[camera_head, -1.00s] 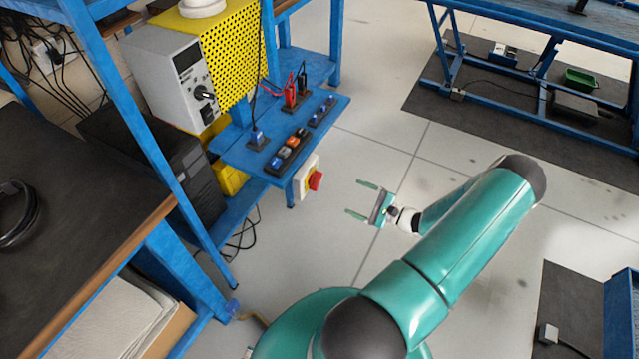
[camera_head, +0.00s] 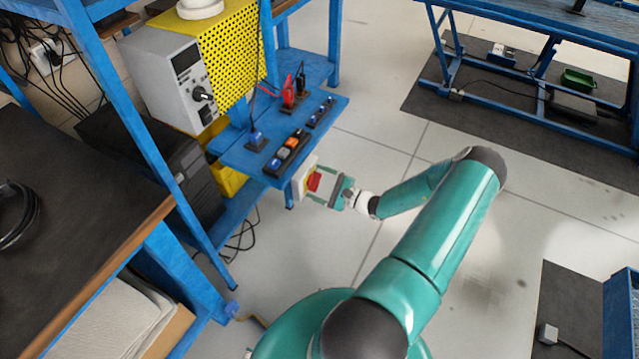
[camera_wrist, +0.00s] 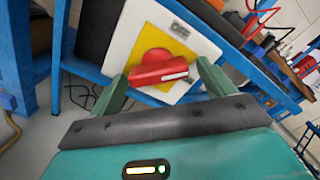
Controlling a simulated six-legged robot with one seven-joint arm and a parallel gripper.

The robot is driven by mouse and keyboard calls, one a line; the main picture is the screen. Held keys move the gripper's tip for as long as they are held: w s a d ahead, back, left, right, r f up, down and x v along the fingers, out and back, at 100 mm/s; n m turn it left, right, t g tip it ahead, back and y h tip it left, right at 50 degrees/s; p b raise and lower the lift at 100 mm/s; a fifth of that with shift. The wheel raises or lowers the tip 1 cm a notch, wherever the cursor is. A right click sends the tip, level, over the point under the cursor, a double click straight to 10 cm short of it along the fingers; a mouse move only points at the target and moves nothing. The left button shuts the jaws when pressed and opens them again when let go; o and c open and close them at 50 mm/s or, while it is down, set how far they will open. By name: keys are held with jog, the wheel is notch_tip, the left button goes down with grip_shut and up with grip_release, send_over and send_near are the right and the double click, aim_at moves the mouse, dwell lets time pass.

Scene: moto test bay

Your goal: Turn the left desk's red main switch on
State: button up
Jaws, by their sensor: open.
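My gripper (camera_head: 318,186) is open at the switch. In the wrist view its two teal fingers (camera_wrist: 163,84) stand on either side of the handle, near its ends. I cannot tell whether they touch it.
The blue shelf (camera_head: 232,158) above the switch carries socket strips and plugs with cables. A grey power unit (camera_head: 165,80) stands behind it beside a yellow perforated panel (camera_head: 235,50). A blue post and dark desktop (camera_head: 75,200) are at left.

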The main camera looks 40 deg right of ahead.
jog(key=c, duration=1)
jog(key=shift+m, duration=0.3)
jog(key=m, duration=0.4)
jog(key=shift+a, duration=0.15)
jog(key=shift+a+f+m, duration=0.1)
jog(key=shift+m, duration=1.9)
jog(key=o, duration=1)
jog(key=shift+s, duration=0.15)
